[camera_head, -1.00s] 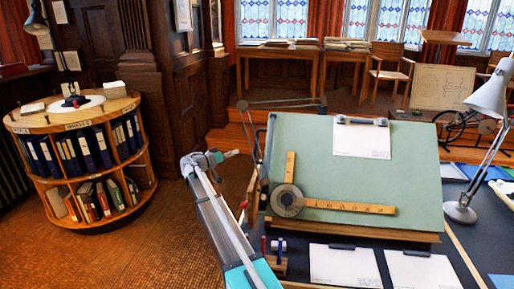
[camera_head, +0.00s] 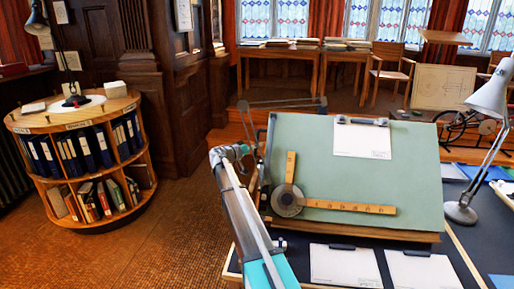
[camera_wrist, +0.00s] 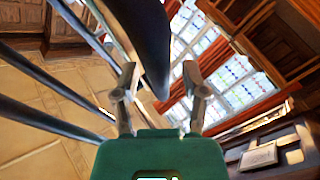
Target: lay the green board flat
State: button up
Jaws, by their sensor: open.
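The green board (camera_head: 400,165) is tilted up on the dark desk, its far edge higher than its near edge. A white sheet (camera_head: 362,139) is clipped near its top, and a wooden L-shaped rule with a round dial (camera_head: 287,200) lies on its left part. My gripper (camera_wrist: 160,72) is open in the wrist view. A dark, blurred bar passes close to its fingertips there; I cannot tell whether they touch. In the head view my arm ends just left of the board's left edge, and the fingertips are hard to make out.
A desk lamp (camera_head: 488,100) stands right of the board. White sheets (camera_head: 345,265) lie on the desk (camera_head: 462,230) in front of it. A jointed metal arm (camera_head: 285,104) reaches over the board's top left. A round bookcase (camera_head: 80,155) stands at left, with open floor (camera_head: 150,235) between.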

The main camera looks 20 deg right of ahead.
jog(key=shift+d, duration=0.1)
grip_shut()
dwell(0.4)
